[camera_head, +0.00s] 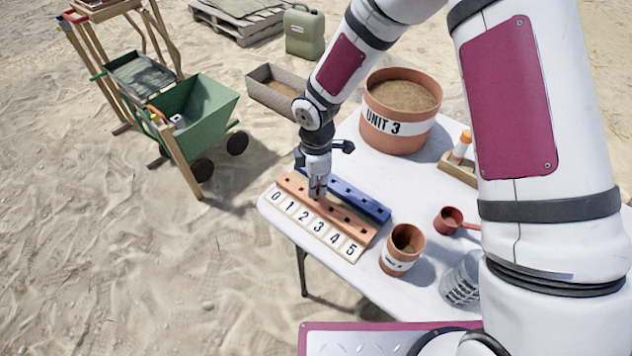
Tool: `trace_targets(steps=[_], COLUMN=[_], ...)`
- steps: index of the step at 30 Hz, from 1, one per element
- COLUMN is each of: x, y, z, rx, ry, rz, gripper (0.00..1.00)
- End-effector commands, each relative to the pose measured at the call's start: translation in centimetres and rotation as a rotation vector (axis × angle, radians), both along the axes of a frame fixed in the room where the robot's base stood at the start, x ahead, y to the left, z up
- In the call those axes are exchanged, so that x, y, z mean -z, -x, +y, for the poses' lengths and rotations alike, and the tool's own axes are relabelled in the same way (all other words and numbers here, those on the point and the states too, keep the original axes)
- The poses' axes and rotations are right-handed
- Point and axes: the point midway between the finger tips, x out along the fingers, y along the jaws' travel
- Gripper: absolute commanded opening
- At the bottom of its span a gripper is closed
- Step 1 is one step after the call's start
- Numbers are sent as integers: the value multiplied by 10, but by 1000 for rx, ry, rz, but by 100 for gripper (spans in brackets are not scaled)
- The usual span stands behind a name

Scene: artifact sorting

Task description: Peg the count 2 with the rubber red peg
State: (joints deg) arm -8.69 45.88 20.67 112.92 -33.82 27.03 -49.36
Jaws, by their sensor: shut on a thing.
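The orange counting board (352,218) lies on the white table, with a row of dark holes and number tiles 0 to 5 along its front. The tile for count 2 (304,215) is third from the left. My gripper (318,193) points down over the board, just behind the 2 tile. It is shut on a small red peg (318,187), mostly hidden between the fingers. I cannot tell whether the peg's lower end is in a hole or just above it. A blue board (368,203) with holes lies directly behind the orange one.
On the table (425,268) stand a large UNIT 3 pot (392,132), a smaller labelled pot (394,263), a red scoop (449,220), a ribbed clear cup (459,287) and a wooden holder (458,170). A green cart (207,128) stands on the sand.

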Motion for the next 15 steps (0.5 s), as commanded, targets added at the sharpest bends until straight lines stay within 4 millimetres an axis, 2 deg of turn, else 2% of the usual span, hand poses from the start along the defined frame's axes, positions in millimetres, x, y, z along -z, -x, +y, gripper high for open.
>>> trace_targets(steps=[15], x=[12], y=[0], z=[0], rx=[0], ry=[0], rz=[1], gripper=[2])
